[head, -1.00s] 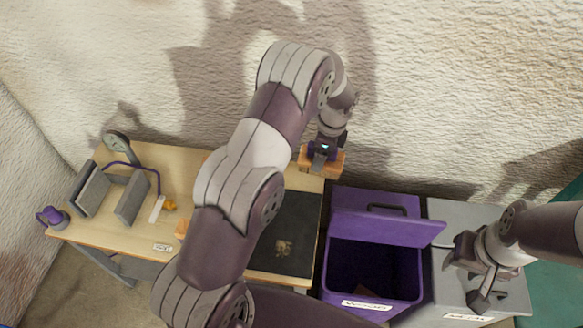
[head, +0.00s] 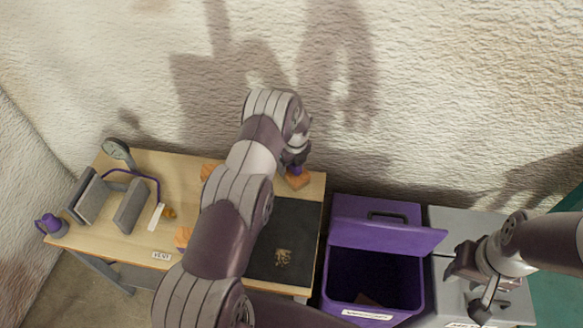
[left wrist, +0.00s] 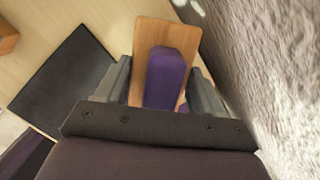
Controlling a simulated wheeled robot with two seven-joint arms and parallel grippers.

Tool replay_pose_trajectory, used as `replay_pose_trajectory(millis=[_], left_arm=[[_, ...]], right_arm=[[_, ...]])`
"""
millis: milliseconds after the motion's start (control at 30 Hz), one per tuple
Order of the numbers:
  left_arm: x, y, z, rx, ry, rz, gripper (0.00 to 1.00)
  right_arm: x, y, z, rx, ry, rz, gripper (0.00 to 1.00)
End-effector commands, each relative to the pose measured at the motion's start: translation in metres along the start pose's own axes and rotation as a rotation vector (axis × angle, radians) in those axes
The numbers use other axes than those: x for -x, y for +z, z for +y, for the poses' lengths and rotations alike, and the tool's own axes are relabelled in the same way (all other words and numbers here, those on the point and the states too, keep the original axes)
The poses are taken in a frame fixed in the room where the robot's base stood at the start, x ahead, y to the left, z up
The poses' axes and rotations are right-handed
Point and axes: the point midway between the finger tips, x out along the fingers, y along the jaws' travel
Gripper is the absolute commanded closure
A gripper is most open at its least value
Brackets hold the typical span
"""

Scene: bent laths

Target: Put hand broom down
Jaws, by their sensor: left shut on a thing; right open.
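My left gripper (head: 295,165) is over the back right corner of the table (head: 205,255). It is shut on the hand broom (head: 298,181), whose orange wooden block shows below the fingers. In the left wrist view, the broom's purple handle (left wrist: 170,75) lies between the two grey fingers, with the wooden block (left wrist: 155,33) beyond. I cannot tell whether the broom touches the tabletop. My right gripper (head: 468,288) is open and empty above the grey bin (head: 450,222) at the right.
A black mat (head: 290,235) lies in front of the broom; it also shows in the left wrist view (left wrist: 65,80). An open purple bin (head: 345,210) stands right of the table. Grey upright plates (head: 132,205), a purple mug (head: 52,226) and orange blocks (head: 183,237) occupy the left part.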

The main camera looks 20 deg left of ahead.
Motion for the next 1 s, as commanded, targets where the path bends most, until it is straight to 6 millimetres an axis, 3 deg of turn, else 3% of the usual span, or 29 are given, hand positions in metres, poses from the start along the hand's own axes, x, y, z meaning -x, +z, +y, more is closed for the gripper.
replay_pose_trajectory(millis=[133, 600, 633, 700, 1000], left_arm=[[-0.02, -0.003, 0.0, 0.0, -0.001, 0.0, 0.66], [-0.03, -0.005, 0.0, 0.0, 0.0, 0.001, 0.66], [-0.029, -0.005, 0.0, 0.0, 0.0, 0.001, 0.26], [-0.028, -0.005, 0.0, 0.0, 0.0, 0.001, 0.07], [-0.025, -0.005, 0.0, 0.001, 0.0, 0.001, 0.07]], right_arm=[[0.002, 0.0, 0.0, 0.0, 0.0, 0.0, 0.57], [-0.006, 0.001, 0.0, 0.0, 0.0, 0.0, 0.57], [-0.005, 0.001, 0.0, 0.0, 0.0, 0.0, 0.57], [-0.005, 0.001, 0.0, 0.0, 0.0, 0.0, 0.57], [-0.002, 0.0, 0.0, 0.0, 0.0, 0.0, 0.57]])
